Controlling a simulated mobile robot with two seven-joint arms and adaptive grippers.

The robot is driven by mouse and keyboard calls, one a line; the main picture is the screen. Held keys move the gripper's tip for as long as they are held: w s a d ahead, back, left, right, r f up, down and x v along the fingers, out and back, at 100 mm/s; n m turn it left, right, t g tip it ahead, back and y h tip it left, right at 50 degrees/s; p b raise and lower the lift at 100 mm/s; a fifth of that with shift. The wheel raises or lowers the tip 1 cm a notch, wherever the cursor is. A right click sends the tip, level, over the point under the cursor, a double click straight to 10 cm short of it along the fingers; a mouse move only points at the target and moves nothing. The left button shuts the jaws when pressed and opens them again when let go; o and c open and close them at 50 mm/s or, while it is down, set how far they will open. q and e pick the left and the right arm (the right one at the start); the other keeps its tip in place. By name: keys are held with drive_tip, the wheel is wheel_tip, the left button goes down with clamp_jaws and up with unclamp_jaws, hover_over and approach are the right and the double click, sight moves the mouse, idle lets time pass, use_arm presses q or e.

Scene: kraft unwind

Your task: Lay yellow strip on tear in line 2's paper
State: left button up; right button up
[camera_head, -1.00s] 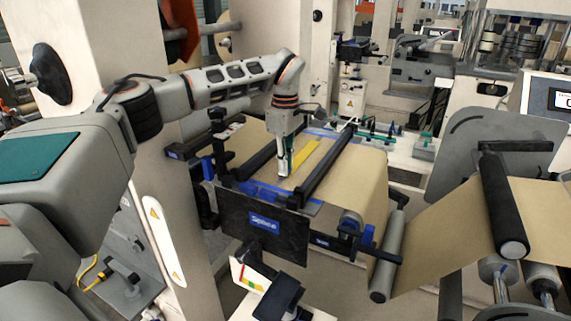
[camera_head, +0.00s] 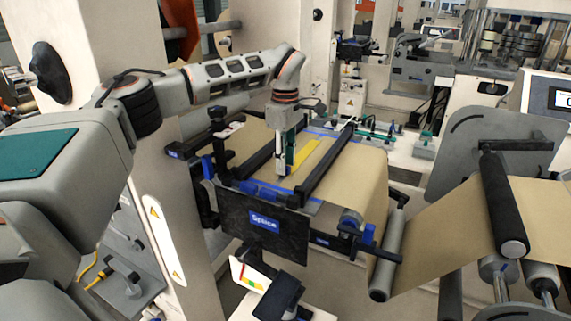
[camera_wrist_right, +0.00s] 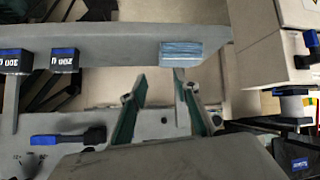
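A yellow strip (camera_head: 318,156) lies along the brown paper (camera_head: 350,178) on the splice table, between two dark bars. I cannot make out a tear in the paper; the strip or my gripper may hide it. My left gripper (camera_head: 284,172) points down just left of the strip's near part, its tips close to the paper. The head view does not show whether its fingers are apart, or whether they touch the strip. My right gripper (camera_wrist_right: 158,82) is open in the right wrist view, with nothing visible between its fingers.
A black plate marked Splice (camera_head: 265,225) stands at the table's front. Rollers (camera_head: 390,255) carry paper to the right. In the right wrist view, a grey bar (camera_wrist_right: 120,45) with a blue block (camera_wrist_right: 181,53) lies beyond my fingers, and dark weights (camera_wrist_right: 64,61) are at left.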

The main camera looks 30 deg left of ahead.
use_arm(q)
wheel_tip(320, 180, up, 11)
idle(0.3)
